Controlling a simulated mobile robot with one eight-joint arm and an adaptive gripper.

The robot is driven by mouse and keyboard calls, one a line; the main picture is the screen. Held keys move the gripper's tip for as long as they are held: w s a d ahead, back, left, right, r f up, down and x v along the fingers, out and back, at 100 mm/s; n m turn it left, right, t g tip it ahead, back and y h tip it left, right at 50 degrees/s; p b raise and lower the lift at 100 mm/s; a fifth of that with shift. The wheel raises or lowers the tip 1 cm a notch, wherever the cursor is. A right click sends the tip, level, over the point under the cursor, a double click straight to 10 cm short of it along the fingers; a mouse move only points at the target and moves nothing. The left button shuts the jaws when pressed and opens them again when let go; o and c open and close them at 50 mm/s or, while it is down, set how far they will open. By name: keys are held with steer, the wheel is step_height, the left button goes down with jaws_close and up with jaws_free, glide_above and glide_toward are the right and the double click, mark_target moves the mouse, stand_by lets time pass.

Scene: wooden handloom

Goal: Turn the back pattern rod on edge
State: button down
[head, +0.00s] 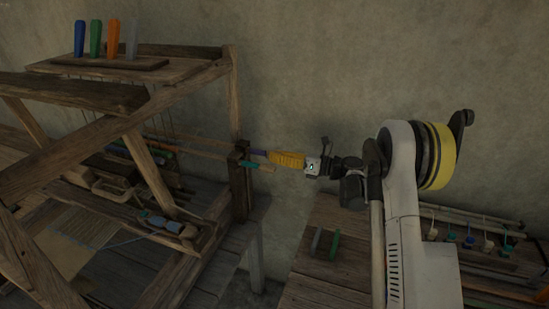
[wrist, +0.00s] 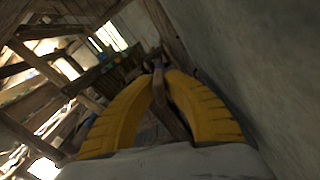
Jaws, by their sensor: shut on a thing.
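The wooden handloom (head: 150,150) fills the left of the head view. A dark wooden block (head: 238,155) on its right post bears rod ends that point right. A purple rod (head: 258,152), seemingly the back pattern rod, runs from the block into my gripper (head: 270,157). My gripper is shut on its end, level and pointing left. A teal rod (head: 249,164) lies just below and nearer, apart from the fingers. In the wrist view the yellow fingers of my gripper (wrist: 158,78) close around the rod end. I cannot tell whether the rod is flat or on edge.
Blue, green, orange and grey pegs (head: 104,40) stand on the loom's top shelf. A shuttle-like tool (head: 168,224) lies on the lower beam. A bench (head: 330,270) with small pieces stands at right. The plaster wall is close behind my gripper.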

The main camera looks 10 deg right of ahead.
steer(key=shift+n, duration=2.2)
steer(key=c, duration=1.5)
jaws_free()
steer(key=shift+o, duration=0.2)
